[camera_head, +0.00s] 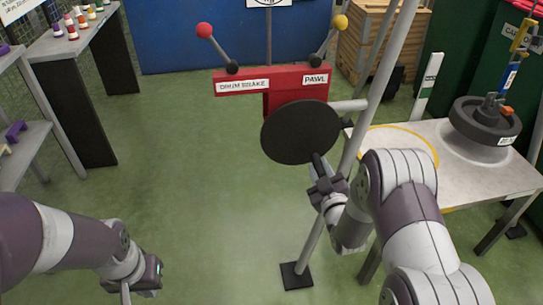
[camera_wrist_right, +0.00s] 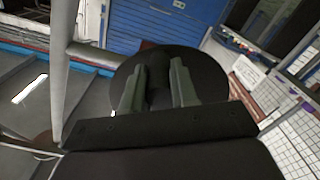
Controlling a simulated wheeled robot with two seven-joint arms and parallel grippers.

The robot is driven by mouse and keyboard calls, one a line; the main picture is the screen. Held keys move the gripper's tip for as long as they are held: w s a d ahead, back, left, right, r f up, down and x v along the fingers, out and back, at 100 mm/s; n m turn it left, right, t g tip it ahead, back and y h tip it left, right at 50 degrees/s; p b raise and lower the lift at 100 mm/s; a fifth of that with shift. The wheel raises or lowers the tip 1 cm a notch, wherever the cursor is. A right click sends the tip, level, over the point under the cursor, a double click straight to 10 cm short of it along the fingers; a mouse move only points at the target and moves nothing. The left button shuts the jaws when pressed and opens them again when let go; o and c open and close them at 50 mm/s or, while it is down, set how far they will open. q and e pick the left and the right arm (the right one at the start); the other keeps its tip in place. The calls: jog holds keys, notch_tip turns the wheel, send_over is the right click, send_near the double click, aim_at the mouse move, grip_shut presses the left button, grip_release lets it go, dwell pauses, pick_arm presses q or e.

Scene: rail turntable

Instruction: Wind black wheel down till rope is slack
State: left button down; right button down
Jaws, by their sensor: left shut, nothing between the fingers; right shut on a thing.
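The black wheel (camera_head: 301,132) is a flat dark disc on the front of a red winch housing, in front of a slanted grey post. My right gripper (camera_head: 319,168) is at the wheel's lower right edge, shut on what looks like the wheel's dark handle. In the right wrist view the fingers (camera_wrist_right: 157,88) stand on either side of a dark part (camera_wrist_right: 158,72) in front of the disc. My left gripper (camera_head: 148,278) is shut and empty at the lower left, away from the winch. A blue and yellow hanging piece (camera_head: 512,72) is above the dark round load (camera_head: 486,122); the rope's slackness cannot be told.
A red-knobbed lever (camera_head: 204,31) labelled DRUM BRAKE leans left; a yellow-knobbed lever (camera_head: 340,22) labelled PAWL leans right. The load rests on or just above a grey table (camera_head: 462,182) at right. Shelves (camera_head: 75,40) stand at left. The green floor (camera_head: 190,160) between is clear.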

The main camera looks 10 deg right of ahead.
jog(key=shift+d+r+n, duration=0.3)
jog(key=shift+d+n, duration=0.05)
jog(key=shift+n, duration=0.05)
jog(key=shift+d+r+n+p, duration=0.3)
jog(key=shift+d+r+n, duration=0.35)
jog(key=shift+n, duration=0.55)
jog(key=shift+d, duration=0.1)
jog(key=shift+d+r+n, duration=0.4)
jog(key=shift+r+n, duration=0.15)
jog(key=shift+n, duration=0.25)
jog(key=shift+w+d+r+n, duration=0.1)
jog(key=shift+r+n, duration=0.1)
jog(key=shift+n, duration=0.2)
jog(key=shift+d+r+n+p, duration=0.25)
jog(key=shift+r+n, duration=0.2)
jog(key=shift+n, duration=0.15)
jog(key=shift+d+r+n+p, duration=0.2)
jog(key=shift+r+n, duration=0.2)
jog(key=shift+n, duration=0.2)
